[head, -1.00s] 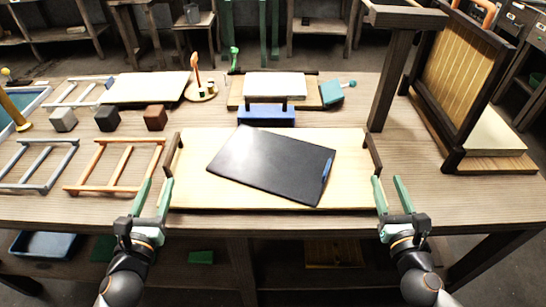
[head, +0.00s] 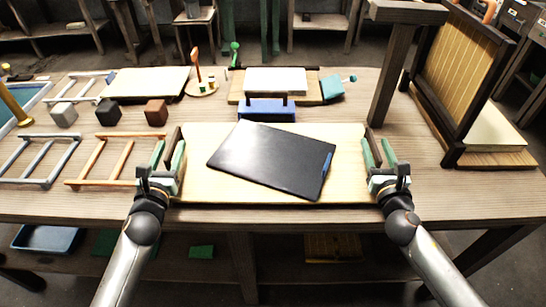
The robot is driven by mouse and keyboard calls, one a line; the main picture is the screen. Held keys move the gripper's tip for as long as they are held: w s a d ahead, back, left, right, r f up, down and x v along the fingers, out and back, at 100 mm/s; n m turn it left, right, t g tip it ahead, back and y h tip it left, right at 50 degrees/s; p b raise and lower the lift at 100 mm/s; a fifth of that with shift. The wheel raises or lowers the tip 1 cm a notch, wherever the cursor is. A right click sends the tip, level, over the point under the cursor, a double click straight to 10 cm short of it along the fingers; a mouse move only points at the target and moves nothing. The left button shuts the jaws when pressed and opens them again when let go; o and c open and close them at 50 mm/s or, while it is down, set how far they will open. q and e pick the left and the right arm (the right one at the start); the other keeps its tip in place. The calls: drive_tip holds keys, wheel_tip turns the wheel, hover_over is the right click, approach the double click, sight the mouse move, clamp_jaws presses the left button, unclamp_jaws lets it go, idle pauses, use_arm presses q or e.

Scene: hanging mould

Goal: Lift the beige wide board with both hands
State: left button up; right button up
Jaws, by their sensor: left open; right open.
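The beige wide board (head: 215,190) lies flat on the table, with a dark handle at its left end (head: 175,139) and another at its right end (head: 372,146). A black clipboard-like panel (head: 270,158) lies tilted on top of it and hides its middle. My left gripper (head: 170,154) is open at the left end, its green fingers beside the left handle. My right gripper (head: 377,153) is open at the right end, its green fingers beside the right handle. I cannot tell whether the handles sit fully between the fingers.
An orange frame (head: 113,160) and a grey frame (head: 38,160) lie left of the board. A blue block (head: 266,109) stands just behind it. A dark post (head: 391,80) and a slatted upright panel (head: 460,75) stand to the right. Small cubes (head: 107,112) sit at back left.

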use_arm(q)
drive_tip(key=shift+w, duration=1.05)
use_arm(e)
drive_tip(key=shift+w, duration=1.05)
use_arm(q)
drive_tip(key=shift+c, duration=0.2)
use_arm(e)
drive_tip(key=shift+c, duration=0.2)
use_arm(q)
clamp_jaws()
use_arm(e)
clamp_jaws()
drive_tip(key=shift+r, duration=0.1)
